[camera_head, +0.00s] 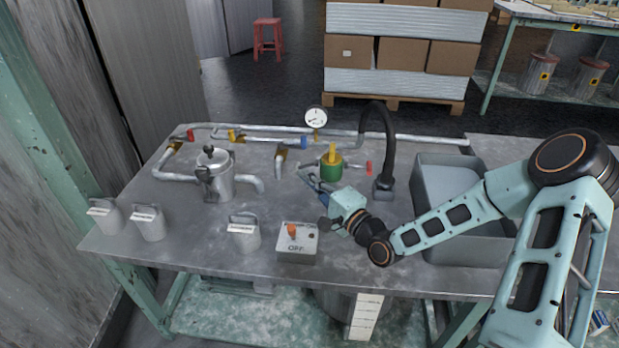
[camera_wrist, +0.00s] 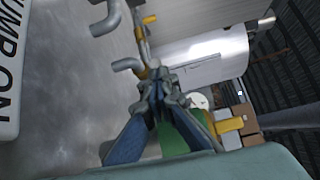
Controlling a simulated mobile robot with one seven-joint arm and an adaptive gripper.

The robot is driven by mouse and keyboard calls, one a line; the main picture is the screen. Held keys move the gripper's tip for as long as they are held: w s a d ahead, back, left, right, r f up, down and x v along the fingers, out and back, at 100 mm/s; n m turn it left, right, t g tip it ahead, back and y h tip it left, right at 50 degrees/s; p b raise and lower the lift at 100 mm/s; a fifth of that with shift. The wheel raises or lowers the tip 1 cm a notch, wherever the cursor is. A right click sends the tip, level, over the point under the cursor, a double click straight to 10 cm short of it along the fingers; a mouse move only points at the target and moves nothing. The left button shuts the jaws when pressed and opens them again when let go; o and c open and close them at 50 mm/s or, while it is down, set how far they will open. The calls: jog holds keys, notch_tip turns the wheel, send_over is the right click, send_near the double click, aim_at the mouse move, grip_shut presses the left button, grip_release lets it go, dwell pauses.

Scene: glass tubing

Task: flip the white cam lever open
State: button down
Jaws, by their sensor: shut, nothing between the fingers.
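My gripper (camera_head: 310,181) is low over the middle of the table, just left of and in front of a green valve body (camera_head: 331,168) with a yellow handle (camera_head: 332,152). In the wrist view its blue-grey fingers (camera_wrist: 160,88) meet at the tips, shut and empty. The green body (camera_wrist: 178,140) and yellow handle (camera_wrist: 230,125) show behind and right of the fingers there. I cannot pick out a white cam lever with certainty; the area at the fingertips is small and partly covered by the fingers.
A silver pot (camera_head: 218,182) with a bent spout stands left. A switch box (camera_head: 297,246) marked OFF and several grey canisters (camera_head: 243,239) line the front. A black curved spout (camera_head: 385,150) and grey basin (camera_head: 432,208) are right.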

jog(key=shift+s+a+r, duration=0.2)
jog(key=shift+a, duration=0.3)
dwell(1.1)
jog(key=shift+s+f, duration=0.15)
